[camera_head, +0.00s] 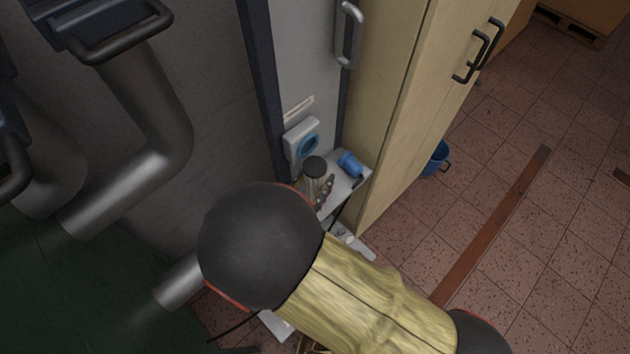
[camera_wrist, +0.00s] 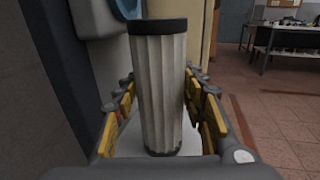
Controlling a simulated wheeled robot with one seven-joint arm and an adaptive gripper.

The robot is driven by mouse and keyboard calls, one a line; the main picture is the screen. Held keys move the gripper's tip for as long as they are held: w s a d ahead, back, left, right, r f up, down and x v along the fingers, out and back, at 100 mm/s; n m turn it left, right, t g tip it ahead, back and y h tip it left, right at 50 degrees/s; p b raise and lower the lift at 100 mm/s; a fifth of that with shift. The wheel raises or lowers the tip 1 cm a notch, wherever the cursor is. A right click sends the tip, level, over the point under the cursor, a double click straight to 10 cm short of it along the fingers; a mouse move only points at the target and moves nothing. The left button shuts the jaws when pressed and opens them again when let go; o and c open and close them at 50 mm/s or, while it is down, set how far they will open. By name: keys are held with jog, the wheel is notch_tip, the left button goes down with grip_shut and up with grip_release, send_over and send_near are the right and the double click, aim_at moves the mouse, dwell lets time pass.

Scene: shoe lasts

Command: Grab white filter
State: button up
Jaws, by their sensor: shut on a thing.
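The white filter (camera_wrist: 158,92) is a pleated whitish cylinder with a dark cap on top. It stands upright in the middle of the wrist view, between the yellow-padded fingers of my gripper (camera_wrist: 160,115). My gripper is shut on the filter, with fingers along its left and right sides. In the head view the dark top of the filter (camera_head: 315,166) shows above a small white shelf (camera_head: 345,186), just beyond my arm. My arm hides much of the gripper there. I cannot tell whether the filter's base touches the shelf.
A blue object (camera_head: 350,163) lies on the shelf, right of the filter. A white box with a blue round front (camera_head: 303,142) is on the wall behind. A yellowish cabinet (camera_head: 415,90) stands close at the right. A blue bucket (camera_head: 436,158) is on the tiled floor, which is open further right.

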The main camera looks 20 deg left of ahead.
jog(key=c, duration=0.4)
jog(key=shift+r, duration=0.25)
